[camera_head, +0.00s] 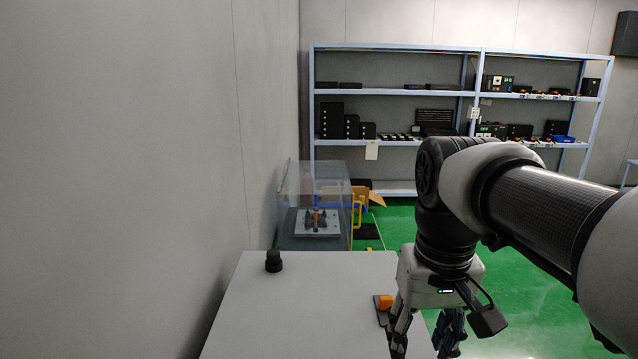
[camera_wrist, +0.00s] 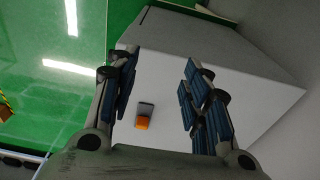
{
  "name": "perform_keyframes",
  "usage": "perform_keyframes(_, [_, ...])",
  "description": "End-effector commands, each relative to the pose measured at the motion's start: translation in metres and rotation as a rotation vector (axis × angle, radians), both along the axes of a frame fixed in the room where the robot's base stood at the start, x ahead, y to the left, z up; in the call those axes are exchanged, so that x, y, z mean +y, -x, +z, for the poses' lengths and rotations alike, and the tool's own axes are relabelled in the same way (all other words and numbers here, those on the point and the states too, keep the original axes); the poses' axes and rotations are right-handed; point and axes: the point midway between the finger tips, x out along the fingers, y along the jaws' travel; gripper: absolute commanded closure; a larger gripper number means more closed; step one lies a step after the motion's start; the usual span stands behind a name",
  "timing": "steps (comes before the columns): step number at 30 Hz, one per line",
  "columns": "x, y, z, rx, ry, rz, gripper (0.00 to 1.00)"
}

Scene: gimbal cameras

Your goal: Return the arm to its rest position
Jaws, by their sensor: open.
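My arm reaches in from the right in the head view. My gripper (camera_head: 424,337) points down at the right edge of the white table (camera_head: 300,310). In the wrist view its two fingers stand wide apart, and my gripper (camera_wrist: 160,95) is open with nothing between the pads. The orange block also shows in the wrist view (camera_wrist: 143,123), beyond and between the fingers. The lower fingertips are partly cut off in the head view.
A black knob-like object (camera_head: 273,261) stands on the table's far left. A clear case (camera_head: 318,210) stands behind the table. Blue-framed shelves (camera_head: 400,92) with black boxes line the back wall. A grey wall (camera_head: 130,150) rises on the left. Green floor (camera_head: 520,270) is open at right.

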Motion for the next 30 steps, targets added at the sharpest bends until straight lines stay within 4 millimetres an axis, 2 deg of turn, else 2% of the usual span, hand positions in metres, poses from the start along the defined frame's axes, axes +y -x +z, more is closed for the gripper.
perform_keyframes(1, [0.000,0.010,-0.015,-0.019,0.000,0.000,0.57])
perform_keyframes(5, [-0.001,0.033,-0.043,-0.073,0.000,-0.001,0.57])
perform_keyframes(8, [-0.001,0.055,-0.074,-0.127,0.000,-0.001,0.57])
perform_keyframes(12, [-0.002,0.091,-0.133,-0.220,0.001,-0.001,0.57])
perform_keyframes(15, [-0.002,0.110,-0.170,-0.275,0.002,-0.001,0.57])
perform_keyframes(18, [-0.003,0.121,-0.192,-0.312,0.002,-0.001,0.57])
perform_keyframes(22, [-0.003,0.127,-0.203,-0.331,0.002,-0.001,0.57])
perform_keyframes(30, [-0.003,0.127,-0.202,-0.331,0.002,-0.001,0.57])
